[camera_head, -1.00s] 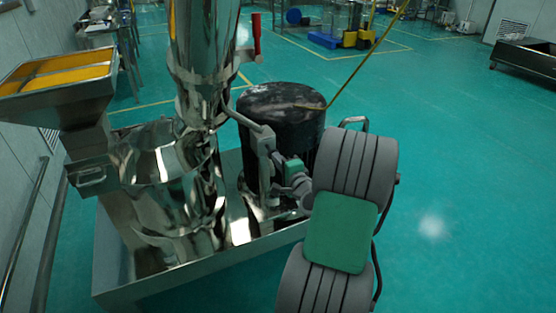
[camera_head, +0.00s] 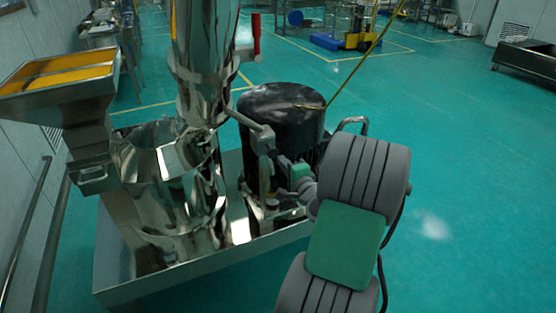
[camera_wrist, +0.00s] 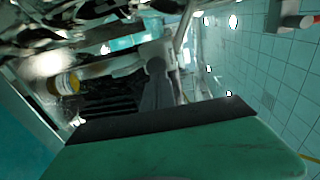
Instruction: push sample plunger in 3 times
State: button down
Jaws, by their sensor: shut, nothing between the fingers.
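My gripper (camera_wrist: 155,70) points into the machine in the wrist view, its fingers shut with nothing between them. In the head view its green part (camera_head: 299,173) is beside the grey lever and pipe work (camera_head: 258,137), in front of the dark motor drum. I cannot make out the sample plunger for certain. A pale cylinder with a yellow ring (camera_wrist: 67,83) lies left of the fingers in the wrist view and might belong to it. The fingers look apart from that ring. The sieve machine's tall steel body (camera_head: 178,190) stands left of my gripper.
The dark drum (camera_head: 285,115) stands behind my gripper. A red handle (camera_head: 256,36) sticks up on the steel column. A hopper with orange contents (camera_head: 60,75) is at the left. The steel base tray's edge (camera_head: 200,270) runs below. Green floor (camera_head: 470,180) is free at the right.

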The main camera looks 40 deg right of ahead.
jog(key=v, duration=0.7)
jog(key=shift+s+a, duration=0.25)
jog(key=shift+f+b, duration=0.15)
jog(key=shift+b, duration=0.15)
jog(key=s+d+f+h+b, duration=0.1)
jog(key=s+d+h+b, duration=0.2)
jog(key=s+d+b, duration=0.15)
jog(key=n+y+b, duration=0.1)
jog(key=y, duration=0.3)
send_near(274, 154)
jog(key=shift+t, duration=0.3)
jog(key=x, duration=0.6)
jog(key=shift+f, duration=0.3)
jog(key=shift+w+d, duration=0.15)
jog(key=shift+w, duration=0.25)
